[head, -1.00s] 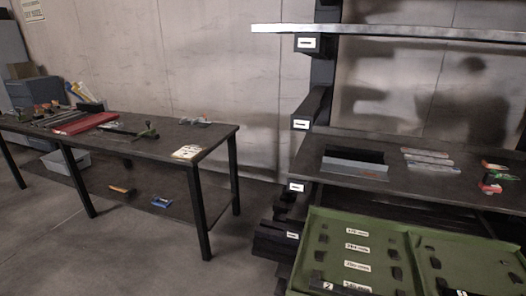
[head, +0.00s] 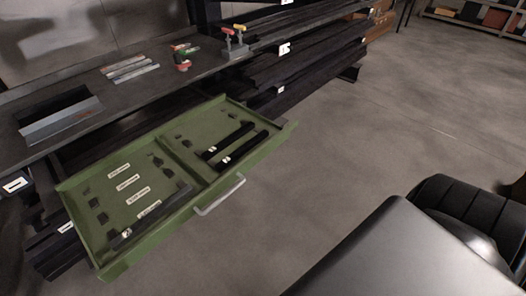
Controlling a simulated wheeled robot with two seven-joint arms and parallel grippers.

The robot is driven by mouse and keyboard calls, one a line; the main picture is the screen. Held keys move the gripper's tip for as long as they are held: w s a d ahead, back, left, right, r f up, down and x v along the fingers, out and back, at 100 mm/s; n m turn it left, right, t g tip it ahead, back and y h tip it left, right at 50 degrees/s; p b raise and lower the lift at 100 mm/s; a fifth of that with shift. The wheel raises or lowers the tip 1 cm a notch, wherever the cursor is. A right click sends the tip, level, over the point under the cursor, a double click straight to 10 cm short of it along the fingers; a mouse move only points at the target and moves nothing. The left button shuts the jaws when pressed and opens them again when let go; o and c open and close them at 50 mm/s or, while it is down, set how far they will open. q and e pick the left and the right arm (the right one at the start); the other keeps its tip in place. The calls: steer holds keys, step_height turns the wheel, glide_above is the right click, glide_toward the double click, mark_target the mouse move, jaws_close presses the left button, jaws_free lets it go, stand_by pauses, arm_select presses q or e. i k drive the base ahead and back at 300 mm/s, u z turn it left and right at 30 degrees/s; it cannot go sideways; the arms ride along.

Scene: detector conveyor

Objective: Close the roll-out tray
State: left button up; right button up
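The green roll-out tray (head: 270,151) is pulled out from under the dark workbench at the left and centre of the head view. A pale handle (head: 219,195) sits on its front face. The tray has two compartments with a divider between them. Black bar-shaped tools (head: 240,148) lie in the right compartment, and another dark tool and white labels are in the left one. Dark and grey parts of my own body fill the lower right, apart from the tray. Neither gripper's fingers can be made out.
Dark stacked rails (head: 305,57) run to the right. The floor (head: 390,120) in front of the tray is clear. Shelving (head: 470,20) stands far back.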

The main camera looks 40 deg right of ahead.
mark_target(104, 199)
steer(key=z, duration=0.6)
steer(key=k, duration=0.5)
steer(key=z, duration=0.45)
steer(key=i, duration=1.3)
steer(key=u, duration=0.7)
